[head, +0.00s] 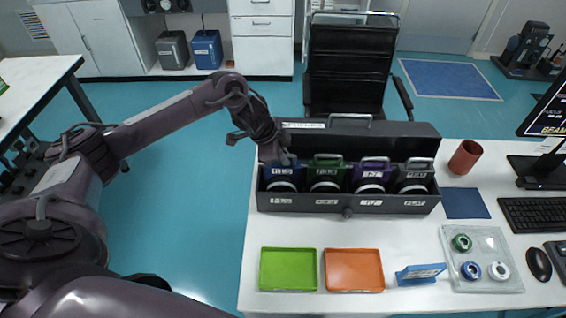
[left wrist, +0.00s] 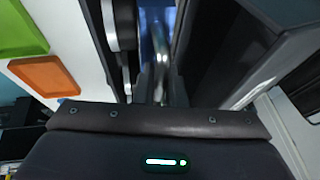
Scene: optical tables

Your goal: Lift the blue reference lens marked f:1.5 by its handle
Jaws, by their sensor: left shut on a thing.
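The blue reference lens (head: 282,182) stands in the leftmost slot of the dark lens case (head: 347,206), with green, purple and black lenses to its right. Its marking is too small to read. My left gripper (head: 277,158) reaches down over it from the left and hides its handle in the head view. In the left wrist view the gripper (left wrist: 147,85) is shut on the metal handle (left wrist: 161,65), with blue behind it. The lens appears still inside the case. My right gripper is not in view.
The case lid (head: 400,138) stands open behind the lenses. A green tray (head: 288,269), an orange tray (head: 354,270), a blue sign (head: 420,274) and a clear tray of small rings (head: 490,285) lie in front. A brown cup (head: 465,157) stands to the right.

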